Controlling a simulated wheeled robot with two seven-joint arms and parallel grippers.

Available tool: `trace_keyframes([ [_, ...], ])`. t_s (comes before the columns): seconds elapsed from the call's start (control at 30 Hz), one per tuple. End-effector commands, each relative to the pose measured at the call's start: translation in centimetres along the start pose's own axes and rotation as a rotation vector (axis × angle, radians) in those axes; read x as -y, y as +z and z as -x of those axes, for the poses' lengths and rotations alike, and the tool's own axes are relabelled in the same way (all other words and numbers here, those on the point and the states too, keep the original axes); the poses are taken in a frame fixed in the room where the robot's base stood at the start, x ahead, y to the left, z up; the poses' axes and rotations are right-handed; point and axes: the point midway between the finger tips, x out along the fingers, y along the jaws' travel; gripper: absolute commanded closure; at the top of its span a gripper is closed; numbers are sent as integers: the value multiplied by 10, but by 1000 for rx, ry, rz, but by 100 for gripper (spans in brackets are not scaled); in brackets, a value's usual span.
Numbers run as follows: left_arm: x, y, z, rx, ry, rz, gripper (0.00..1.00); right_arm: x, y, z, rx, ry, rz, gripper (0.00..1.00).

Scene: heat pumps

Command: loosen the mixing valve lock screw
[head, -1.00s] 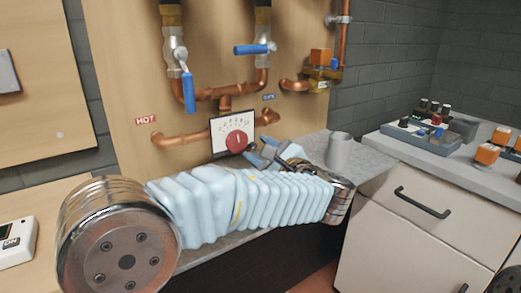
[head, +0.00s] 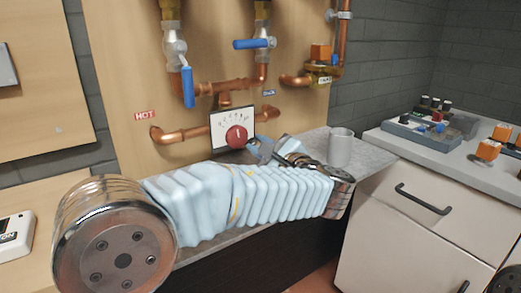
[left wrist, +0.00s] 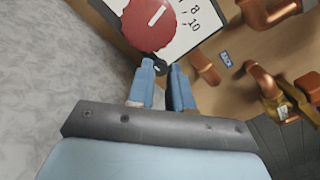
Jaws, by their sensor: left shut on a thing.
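The mixing valve has a red knob (head: 237,136) on a white scale plate (head: 217,131), which also shows in the left wrist view (left wrist: 188,38). The small dark round lock screw (left wrist: 160,68) is just below the red knob (left wrist: 150,22). My left gripper (head: 257,148) is at the knob's lower right. In the left wrist view its blue fingertips (left wrist: 162,70) are on either side of the screw, shut on it. The screw is hidden in the head view. My right gripper is not in view.
Copper pipes (head: 178,134) run around the valve, with blue lever handles (head: 188,88) above. A grey mug (head: 340,148) stands on the stone counter (head: 368,158) right of my left gripper.

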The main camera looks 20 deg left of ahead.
Motion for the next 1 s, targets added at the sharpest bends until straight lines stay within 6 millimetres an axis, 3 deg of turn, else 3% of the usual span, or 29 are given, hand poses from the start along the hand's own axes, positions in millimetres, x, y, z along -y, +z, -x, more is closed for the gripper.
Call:
trace_keyframes([
  [0.5,-3,-4,0,-1,2,368,100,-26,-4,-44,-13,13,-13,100],
  [1.0,-1,-2,0,-1,2,537,100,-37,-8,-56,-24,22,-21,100],
])
